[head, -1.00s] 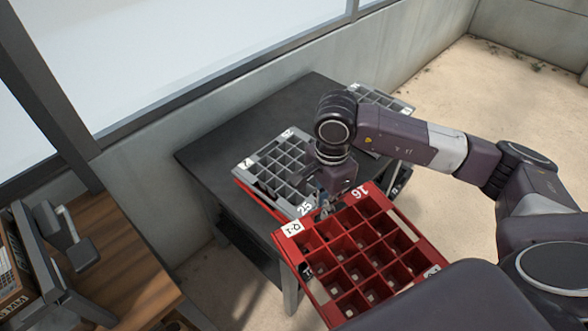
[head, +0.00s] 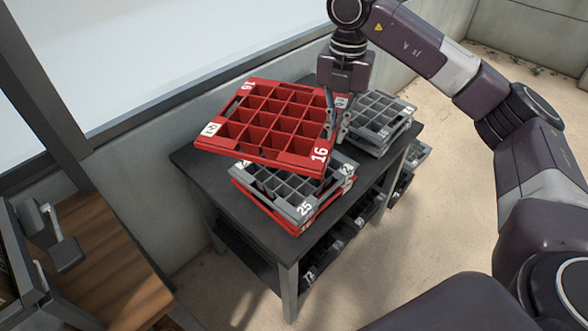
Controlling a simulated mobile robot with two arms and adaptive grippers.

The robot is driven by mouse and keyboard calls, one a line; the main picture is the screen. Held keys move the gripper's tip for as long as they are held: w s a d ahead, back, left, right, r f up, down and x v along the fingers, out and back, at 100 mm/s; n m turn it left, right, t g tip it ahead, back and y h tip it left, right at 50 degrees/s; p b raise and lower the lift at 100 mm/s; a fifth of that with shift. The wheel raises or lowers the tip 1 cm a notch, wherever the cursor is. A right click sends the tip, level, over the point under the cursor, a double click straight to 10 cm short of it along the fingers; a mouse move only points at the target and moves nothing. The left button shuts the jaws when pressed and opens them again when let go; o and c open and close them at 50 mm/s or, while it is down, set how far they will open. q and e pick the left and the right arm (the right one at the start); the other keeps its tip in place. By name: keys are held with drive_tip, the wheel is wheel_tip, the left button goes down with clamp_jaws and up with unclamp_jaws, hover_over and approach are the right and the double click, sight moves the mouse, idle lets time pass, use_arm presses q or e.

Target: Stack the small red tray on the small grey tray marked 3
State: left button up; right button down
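The red tray (head: 222,140), printed 16 with square cells, is in the air above the table. My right gripper (head: 336,128) is shut on its right edge. Below it is a grey tray (head: 290,212) printed 25, resting on another red tray (head: 262,213); the held tray hides its back part. A second grey tray (head: 366,147) sits in a stack at the table's right end, just right of my gripper. The small labels on the grey trays are too small to read, so I cannot tell which is marked 3. My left gripper is not in view.
The dark table (head: 205,180) stands against the wall, with bare top at its left and front. Dark items lie on its lower shelf. A wooden desk (head: 110,255) is at the left. Bare floor lies to the right.

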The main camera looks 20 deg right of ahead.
drive_tip(key=m, duration=0.1)
drive_tip(key=r+m, duration=0.1)
drive_tip(key=m, duration=0.1)
drive_tip(key=d+r+m, duration=0.1)
drive_tip(key=shift+w+r+m, duration=0.15)
drive_tip(key=shift+w+m, duration=0.15)
drive_tip(key=shift+w, duration=0.05)
drive_tip(key=p, duration=0.2)
approach(329, 190)
wheel_tip(329, 190, down, 5)
drive_tip(key=shift+d+f, duration=0.1)
drive_tip(key=shift+f, duration=0.1)
